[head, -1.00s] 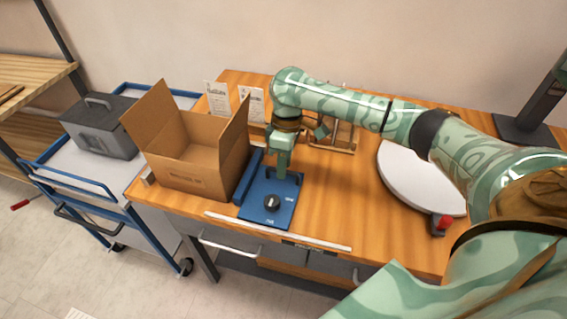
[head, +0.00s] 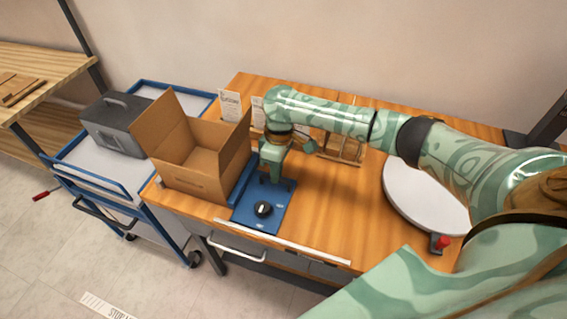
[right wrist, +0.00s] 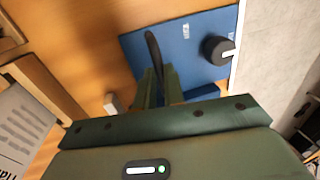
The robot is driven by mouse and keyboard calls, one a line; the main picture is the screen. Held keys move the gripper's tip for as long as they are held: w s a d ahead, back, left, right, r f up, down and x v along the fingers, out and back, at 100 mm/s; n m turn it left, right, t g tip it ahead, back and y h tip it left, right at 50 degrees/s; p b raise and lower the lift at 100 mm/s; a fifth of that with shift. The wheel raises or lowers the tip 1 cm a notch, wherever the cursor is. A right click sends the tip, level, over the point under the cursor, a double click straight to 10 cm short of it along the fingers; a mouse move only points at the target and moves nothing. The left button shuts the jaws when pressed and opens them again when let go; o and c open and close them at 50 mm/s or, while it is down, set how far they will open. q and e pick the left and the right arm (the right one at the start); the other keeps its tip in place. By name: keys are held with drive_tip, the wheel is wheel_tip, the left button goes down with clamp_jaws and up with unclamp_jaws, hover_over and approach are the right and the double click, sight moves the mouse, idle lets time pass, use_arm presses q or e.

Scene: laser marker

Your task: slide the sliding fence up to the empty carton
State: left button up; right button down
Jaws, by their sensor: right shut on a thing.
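The sliding fence (head: 240,187) is a blue upright strip with a flat blue plate (head: 275,212) and a black knob (head: 263,209) on the worktable. The plate also shows in the right wrist view (right wrist: 190,70). The open brown carton (head: 192,180) stands upright just left of the fence; no goods show in it. The fence is very close to its right side; I cannot tell whether they touch. My right gripper (head: 277,181) points down over the plate, shut on the fence's black handle (right wrist: 153,48). The fingertips are partly hidden. My left gripper is not in view.
A round white turntable (head: 425,195) lies right on the table, with a red button (head: 442,243) at its front. A wooden rack (head: 343,148) and paper cards (head: 231,105) stand behind. A blue cart with a grey toolbox (head: 117,122) stands left.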

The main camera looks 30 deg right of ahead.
drive_tip(key=c, duration=1.5)
unclamp_jaws()
drive_tip(key=r+p, duration=0.2)
drive_tip(key=r, duration=0.3)
drive_tip(key=w+d+r+p, duration=0.1)
drive_tip(key=r+p, duration=0.1)
drive_tip(key=r, duration=0.3)
drive_tip(key=w+d+r+p, duration=0.1)
drive_tip(key=r, duration=0.5)
drive_tip(key=shift+w+d+p, duration=0.1)
drive_tip(key=shift+d+p, duration=0.1)
drive_tip(key=shift+p, duration=0.2)
